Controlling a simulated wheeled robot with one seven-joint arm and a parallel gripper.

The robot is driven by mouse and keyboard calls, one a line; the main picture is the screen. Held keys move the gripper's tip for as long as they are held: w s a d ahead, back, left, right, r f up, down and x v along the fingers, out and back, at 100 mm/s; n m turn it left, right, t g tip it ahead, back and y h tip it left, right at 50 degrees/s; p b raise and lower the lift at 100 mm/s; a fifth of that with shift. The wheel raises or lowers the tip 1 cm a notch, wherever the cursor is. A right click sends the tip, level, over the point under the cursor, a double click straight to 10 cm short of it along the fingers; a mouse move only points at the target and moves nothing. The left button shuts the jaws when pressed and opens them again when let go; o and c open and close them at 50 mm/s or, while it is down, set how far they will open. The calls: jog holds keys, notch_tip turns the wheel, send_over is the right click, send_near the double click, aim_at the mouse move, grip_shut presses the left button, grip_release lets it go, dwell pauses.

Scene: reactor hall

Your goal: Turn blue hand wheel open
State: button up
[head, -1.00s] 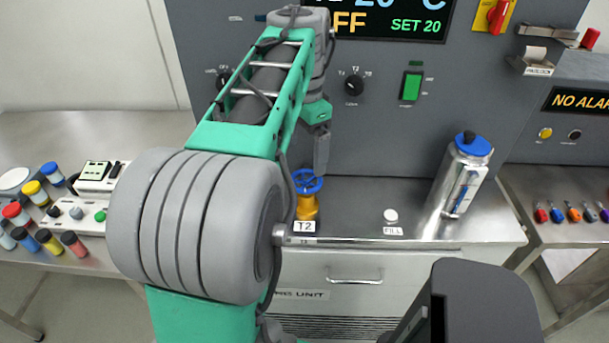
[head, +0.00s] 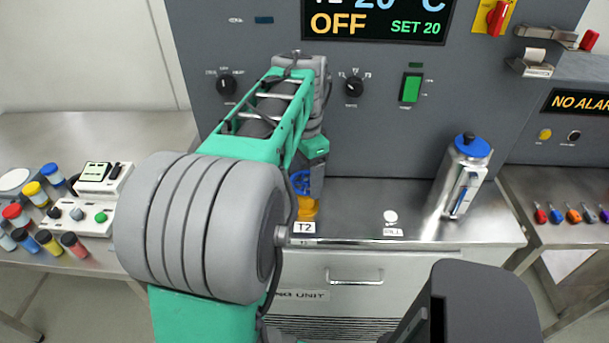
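The blue hand wheel (head: 300,183) sits on a yellow valve body (head: 307,208) behind the T2 label (head: 304,227) on the steel worktop. My gripper (head: 315,190) points down at the wheel and covers its right part. The left part of the wheel's rim shows beside the gripper. I cannot tell whether the fingers touch the wheel, or whether they are open or shut.
A steel flask with a blue lid (head: 466,176) stands on the right of the worktop. The FILL port (head: 390,216) lies between it and the valve. The grey control panel (head: 400,140) rises behind. Coloured vials (head: 45,240) stand far left.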

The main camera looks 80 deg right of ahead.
jog(key=c, duration=0.9)
